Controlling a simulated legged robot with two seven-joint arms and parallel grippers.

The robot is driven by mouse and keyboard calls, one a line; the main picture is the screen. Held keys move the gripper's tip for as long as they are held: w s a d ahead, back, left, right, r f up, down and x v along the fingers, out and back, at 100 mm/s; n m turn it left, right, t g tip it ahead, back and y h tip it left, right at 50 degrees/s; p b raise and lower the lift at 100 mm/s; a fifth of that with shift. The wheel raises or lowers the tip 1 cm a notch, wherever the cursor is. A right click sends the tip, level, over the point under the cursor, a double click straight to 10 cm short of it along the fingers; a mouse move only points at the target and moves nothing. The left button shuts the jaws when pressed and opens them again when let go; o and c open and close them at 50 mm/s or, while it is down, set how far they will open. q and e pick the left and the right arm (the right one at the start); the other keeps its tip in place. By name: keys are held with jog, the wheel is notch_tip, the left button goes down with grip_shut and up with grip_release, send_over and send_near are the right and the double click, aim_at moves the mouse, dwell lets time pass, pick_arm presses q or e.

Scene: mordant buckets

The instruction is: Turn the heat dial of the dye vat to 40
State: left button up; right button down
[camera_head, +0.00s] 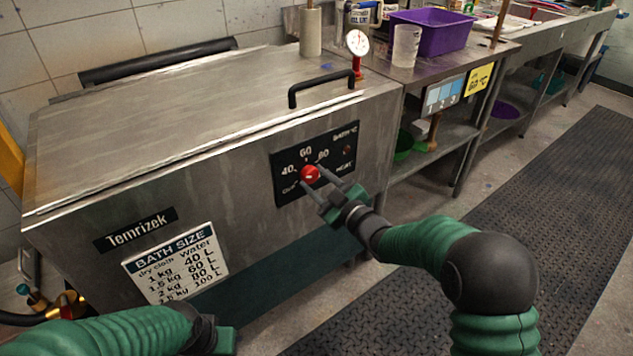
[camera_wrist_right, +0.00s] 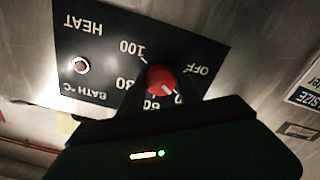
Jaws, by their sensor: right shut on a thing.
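The dye vat (camera_head: 230,167) is a large steel box with a lid. A black panel (camera_head: 343,147) on its front carries the red heat dial (camera_head: 310,174), with OFF, 40, 60 and 80 legible in the head view. My right gripper (camera_head: 313,185) is shut on the dial, fingers either side. In the right wrist view the panel appears upside down. There the dial (camera_wrist_right: 161,79) has a white mark pointing lower right, towards a partly hidden number between 60 and OFF. My left gripper (camera_head: 225,341) is low in front of the vat; its fingers cannot be made out.
A black lid handle (camera_head: 325,84) and a gauge (camera_head: 357,43) stand above the panel. A bath size chart (camera_head: 175,262) is on the vat's front. A steel bench (camera_head: 445,62) with a purple tub (camera_head: 432,32) stands at right. The floor mat (camera_head: 540,220) is clear.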

jog(key=shift+f, duration=0.15)
jog(key=c, duration=0.8)
grip_release()
jog(key=shift+c, duration=0.2)
jog(key=p+v, duration=0.4)
jog(key=v, duration=1.2)
jog(key=shift+s+d, duration=0.25)
jog(key=shift+s, duration=0.1)
